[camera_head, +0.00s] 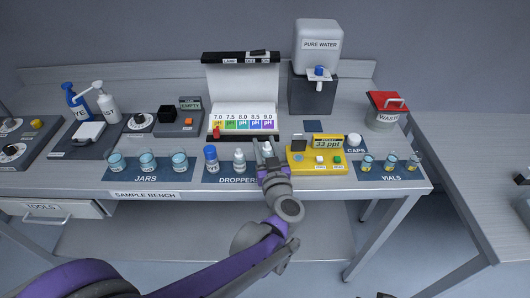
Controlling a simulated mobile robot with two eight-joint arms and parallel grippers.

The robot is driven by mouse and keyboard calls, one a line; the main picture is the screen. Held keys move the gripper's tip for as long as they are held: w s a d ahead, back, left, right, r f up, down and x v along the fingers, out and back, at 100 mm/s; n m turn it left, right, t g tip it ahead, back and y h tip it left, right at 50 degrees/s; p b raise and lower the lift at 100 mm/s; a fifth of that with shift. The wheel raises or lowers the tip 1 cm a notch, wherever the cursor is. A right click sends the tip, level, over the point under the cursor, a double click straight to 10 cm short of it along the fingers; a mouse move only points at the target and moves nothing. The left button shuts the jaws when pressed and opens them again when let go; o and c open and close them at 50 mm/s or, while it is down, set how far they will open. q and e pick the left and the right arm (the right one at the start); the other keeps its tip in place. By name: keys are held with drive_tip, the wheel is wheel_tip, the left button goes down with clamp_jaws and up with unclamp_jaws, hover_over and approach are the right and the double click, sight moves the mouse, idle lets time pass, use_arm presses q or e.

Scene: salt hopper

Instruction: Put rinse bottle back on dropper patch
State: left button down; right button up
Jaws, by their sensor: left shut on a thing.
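My left gripper (268,168) reaches up from the bottom over the front of the bench and is shut on a small white-topped bottle (267,148), which I take to be the rinse bottle. The gripper hides most of its body and any label. The bottle is at the right end of the dark blue dropper patch (222,179); I cannot tell whether it touches the patch. A blue-capped bottle (211,158) and a white dropper bottle (239,160) stand upright on the patch to its left.
The yellow meter (299,168) reading 33 ppt sits close right of the gripper. The pH colour stand (243,122) is behind the patch. Jars (147,162) stand left and vials (390,162) right. The water tank (318,45) is at the back.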

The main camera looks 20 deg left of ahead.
use_arm(q)
drive_tip(key=shift+f, duration=1.05)
drive_tip(key=shift+f, duration=0.15)
drive_tip(key=shift+c, duration=2.2)
unclamp_jaws()
drive_tip(key=shift+b, duration=0.3)
